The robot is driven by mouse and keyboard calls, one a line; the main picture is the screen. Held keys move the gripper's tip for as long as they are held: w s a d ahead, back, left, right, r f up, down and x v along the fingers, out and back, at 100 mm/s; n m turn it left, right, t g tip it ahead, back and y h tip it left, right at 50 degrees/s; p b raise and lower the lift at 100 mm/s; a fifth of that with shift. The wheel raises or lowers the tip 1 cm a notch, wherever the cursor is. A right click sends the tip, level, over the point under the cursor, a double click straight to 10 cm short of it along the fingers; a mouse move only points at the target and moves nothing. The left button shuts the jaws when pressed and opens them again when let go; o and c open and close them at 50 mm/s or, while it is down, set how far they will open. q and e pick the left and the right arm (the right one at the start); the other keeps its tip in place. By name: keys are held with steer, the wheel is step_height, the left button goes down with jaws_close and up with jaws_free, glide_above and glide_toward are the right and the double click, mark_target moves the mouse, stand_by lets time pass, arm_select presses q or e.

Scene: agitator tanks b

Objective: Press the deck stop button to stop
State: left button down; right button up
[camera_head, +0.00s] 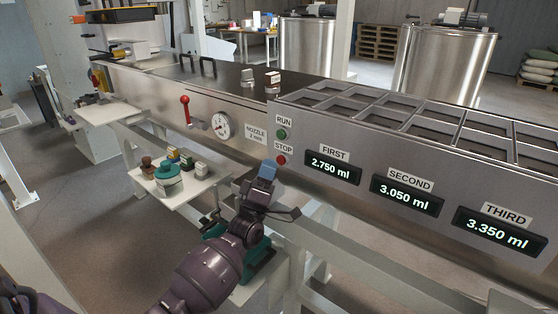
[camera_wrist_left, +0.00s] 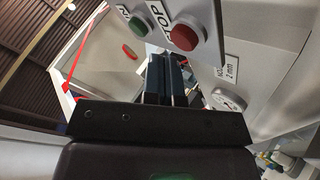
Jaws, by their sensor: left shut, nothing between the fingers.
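The red stop button (camera_head: 281,159) sits on the machine's steel front, beside a STOP label. The green run button (camera_head: 282,134) is above it, beside a RUN label. Both also show in the left wrist view, the red stop button (camera_wrist_left: 184,37) near the top and the green run button (camera_wrist_left: 137,24) to its left. My left gripper (camera_head: 267,170) is shut and empty, its blue fingertips just left of and below the stop button in the head view. In the wrist view its fingers (camera_wrist_left: 165,77) are below the red button in the picture. Contact with it is not visible.
Three displays, FIRST (camera_head: 332,167), SECOND (camera_head: 407,194) and THIRD (camera_head: 499,232), are right of the buttons. A gauge (camera_head: 221,125) and a red-handled lever (camera_head: 186,110) are to the left. A small shelf (camera_head: 192,189) with several small items juts out at left.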

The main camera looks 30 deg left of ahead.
arm_select(q)
steer(key=shift+s, duration=0.1)
arm_select(e)
steer(key=shift+s+d, duration=0.1)
steer(key=shift+s, duration=0.25)
arm_select(q)
steer(key=shift+s, duration=0.1)
steer(key=s+p, duration=0.1)
steer(key=s, duration=0.4)
steer(key=shift+a+p, duration=0.2)
steer(key=shift+p, duration=0.15)
arm_select(e)
steer(key=w+r, duration=0.1)
steer(key=r, duration=0.1)
steer(key=shift+w+r+t, duration=0.3)
steer(key=shift+w+r, duration=0.1)
arm_select(q)
steer(key=shift+w, duration=0.1)
arm_select(e)
steer(key=shift+s+f, duration=0.15)
steer(key=shift+s, duration=0.25)
steer(key=shift+w, duration=0.1)
